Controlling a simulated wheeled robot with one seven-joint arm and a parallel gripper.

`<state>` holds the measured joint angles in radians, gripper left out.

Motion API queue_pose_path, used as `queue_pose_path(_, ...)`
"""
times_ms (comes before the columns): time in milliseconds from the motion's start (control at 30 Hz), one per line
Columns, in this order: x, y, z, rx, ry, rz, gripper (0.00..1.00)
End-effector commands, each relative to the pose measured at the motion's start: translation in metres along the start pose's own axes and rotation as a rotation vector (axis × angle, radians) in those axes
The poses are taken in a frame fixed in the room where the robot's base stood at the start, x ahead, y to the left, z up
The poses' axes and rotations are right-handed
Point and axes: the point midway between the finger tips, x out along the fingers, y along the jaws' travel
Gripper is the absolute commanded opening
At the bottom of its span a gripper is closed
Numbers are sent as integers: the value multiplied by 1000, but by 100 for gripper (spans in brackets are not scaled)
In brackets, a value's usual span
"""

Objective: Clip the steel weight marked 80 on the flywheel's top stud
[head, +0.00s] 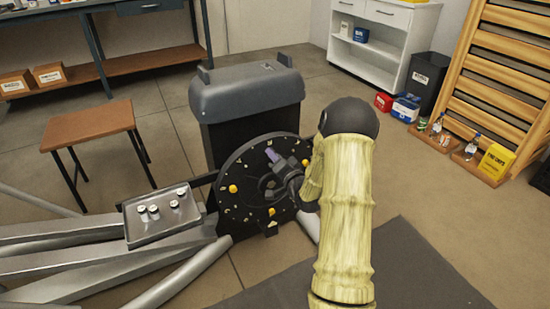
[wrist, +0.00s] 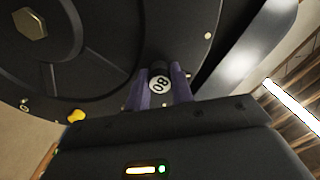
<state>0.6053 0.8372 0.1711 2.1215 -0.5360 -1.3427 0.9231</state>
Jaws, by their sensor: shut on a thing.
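My gripper (wrist: 163,90) has purple fingers shut on the steel weight marked 80 (wrist: 160,84), whose round white label appears upside down between them. The fingers also show in the head view, in front of the upper part of the black flywheel (head: 238,171). The flywheel's face and rim fill the top of the wrist view (wrist: 110,60), close behind the weight. I cannot tell whether the weight touches the stud; the top stud is hidden behind the weight and fingers. Yellow knobs sit at the flywheel's left (head: 232,188), bottom (head: 271,211) and right (head: 305,163).
A metal tray (head: 142,233) with several small steel weights stands left of the flywheel on the machine's frame. The machine's grey housing (head: 247,92) rises behind the flywheel. A brown stool (head: 88,125) stands at left. Open floor lies behind.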

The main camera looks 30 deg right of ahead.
Motion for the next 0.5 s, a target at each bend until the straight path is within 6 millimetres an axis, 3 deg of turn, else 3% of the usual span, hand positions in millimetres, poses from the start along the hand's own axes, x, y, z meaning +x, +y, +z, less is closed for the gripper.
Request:
queue_pose_path(300, 2, 0, 0, 0, 1, -1, 0)
queue_pose_path(333, 2, 0, 0, 0, 1, -1, 25)
queue_pose_path(433, 2, 0, 0, 0, 1, -1, 44)
queue_pose_path(500, 2, 0, 0, 0, 1, -1, 48)
